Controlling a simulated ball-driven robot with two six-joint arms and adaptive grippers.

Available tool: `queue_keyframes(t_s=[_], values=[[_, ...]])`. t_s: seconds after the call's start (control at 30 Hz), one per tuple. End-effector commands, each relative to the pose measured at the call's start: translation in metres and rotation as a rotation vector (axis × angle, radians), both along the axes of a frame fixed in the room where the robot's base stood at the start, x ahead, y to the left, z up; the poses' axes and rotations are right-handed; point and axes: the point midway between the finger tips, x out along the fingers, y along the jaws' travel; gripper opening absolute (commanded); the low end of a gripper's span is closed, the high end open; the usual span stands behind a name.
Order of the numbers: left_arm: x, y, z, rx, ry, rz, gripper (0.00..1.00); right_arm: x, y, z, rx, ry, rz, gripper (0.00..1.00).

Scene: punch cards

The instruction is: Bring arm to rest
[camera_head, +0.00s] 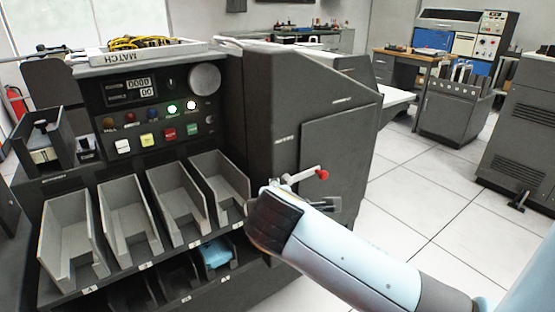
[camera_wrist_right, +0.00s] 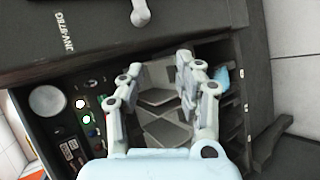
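My right arm (camera_head: 350,255) reaches in from the lower right in the head view. Its dark wrist end is beside the right side of the card machine (camera_head: 265,110), in front of the rightmost bin. In the right wrist view my right gripper (camera_wrist_right: 160,72) has its two fingers spread apart with nothing between them. Pale, empty bin surfaces (camera_wrist_right: 160,105) show beyond the fingers. In the head view the fingers are mostly hidden by the wrist. My left gripper is in neither view.
A lever with a red knob (camera_head: 322,174) stands very close to my right wrist. Several open grey bins (camera_head: 125,220) line the machine's front. A light-blue item (camera_head: 215,252) lies in a lower slot. Clear tiled floor (camera_head: 415,185) extends to the right.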

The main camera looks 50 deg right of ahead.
Motion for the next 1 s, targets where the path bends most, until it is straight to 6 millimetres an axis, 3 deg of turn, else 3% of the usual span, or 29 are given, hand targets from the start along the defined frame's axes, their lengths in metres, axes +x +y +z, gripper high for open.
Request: queue_keyframes(t_s=[0.2, 0.8, 0.87, 0.93, 1.0], values=[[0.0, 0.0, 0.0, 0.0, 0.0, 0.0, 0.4, -0.01, 0.004, -0.003, 0.067, -0.012, -0.032, 0.35], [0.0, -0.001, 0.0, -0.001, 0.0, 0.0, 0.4, -0.012, 0.004, -0.005, 0.067, -0.005, -0.031, 0.35], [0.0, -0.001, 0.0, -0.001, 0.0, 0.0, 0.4, -0.015, 0.003, -0.016, 0.066, 0.019, -0.034, 0.35], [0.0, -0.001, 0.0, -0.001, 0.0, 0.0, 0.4, -0.023, 0.003, -0.041, 0.077, 0.072, -0.036, 0.35], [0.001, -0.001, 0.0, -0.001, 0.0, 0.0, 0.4, -0.036, 0.007, -0.081, 0.11, 0.144, -0.028, 0.35]])
